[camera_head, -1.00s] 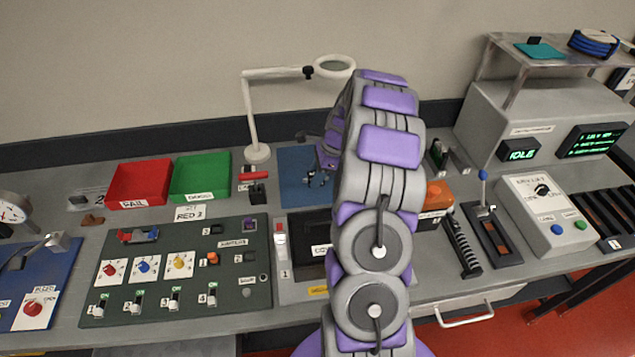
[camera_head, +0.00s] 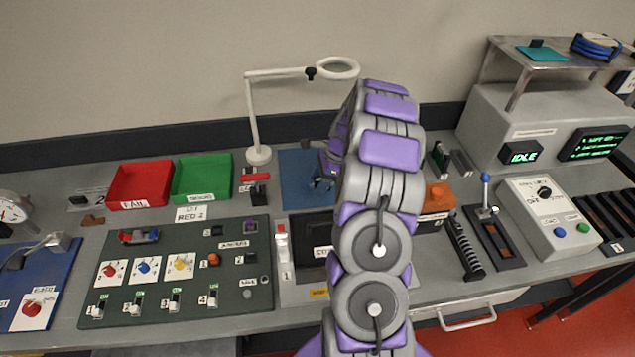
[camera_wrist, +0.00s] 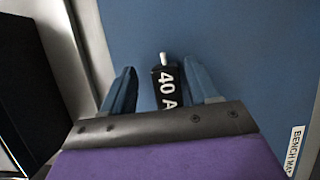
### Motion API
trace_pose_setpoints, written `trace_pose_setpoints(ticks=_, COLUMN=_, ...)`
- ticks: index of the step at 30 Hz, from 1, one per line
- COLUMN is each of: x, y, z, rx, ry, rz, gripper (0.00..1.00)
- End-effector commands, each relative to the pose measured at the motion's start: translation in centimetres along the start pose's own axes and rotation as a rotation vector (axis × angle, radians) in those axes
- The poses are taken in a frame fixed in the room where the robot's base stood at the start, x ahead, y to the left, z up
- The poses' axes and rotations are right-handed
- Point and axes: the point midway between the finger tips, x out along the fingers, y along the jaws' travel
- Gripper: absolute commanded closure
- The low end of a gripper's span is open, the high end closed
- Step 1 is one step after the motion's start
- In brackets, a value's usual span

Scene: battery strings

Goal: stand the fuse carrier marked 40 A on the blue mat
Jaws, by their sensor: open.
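The fuse carrier (camera_wrist: 167,90), black with white "40 A" lettering and a pale tip, is between my fingers in the wrist view. My gripper (camera_wrist: 163,88) is open, with a blue finger on each side of the carrier and a gap visible at least on the left. The blue mat (camera_wrist: 225,35) fills the background behind it. I cannot tell whether the carrier stands or lies, and its lower end is hidden by my gripper. In the head view my gripper (camera_head: 322,184) is low over the blue mat (camera_head: 294,170), partly hidden by my arm.
A white magnifier lamp (camera_head: 257,155) stands at the mat's back left. Green (camera_head: 202,178) and red (camera_head: 140,186) bins are further left. A switch panel (camera_head: 180,270) lies in front of them. An orange-topped block (camera_head: 438,198) is right of my arm.

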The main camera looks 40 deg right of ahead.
Motion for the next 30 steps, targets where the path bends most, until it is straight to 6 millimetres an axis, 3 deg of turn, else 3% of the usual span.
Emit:
trace_pose_setpoints(ticks=5, x=-2.0, y=-0.1, z=0.0, rx=0.0, ry=0.001, rz=-0.005, gripper=0.4)
trace_pose_setpoints(ticks=18, x=-10.3, y=0.2, z=0.4, rx=0.0, ry=0.003, rz=-0.003, gripper=0.4)
trace_pose_setpoints(ticks=26, x=-11.8, y=0.0, z=0.2, rx=-0.005, ry=0.001, rz=0.0, gripper=0.4)
trace_pose_setpoints(ticks=30, x=-12.1, y=1.2, z=3.0, rx=-0.096, ry=0.004, rz=0.021, gripper=0.4)
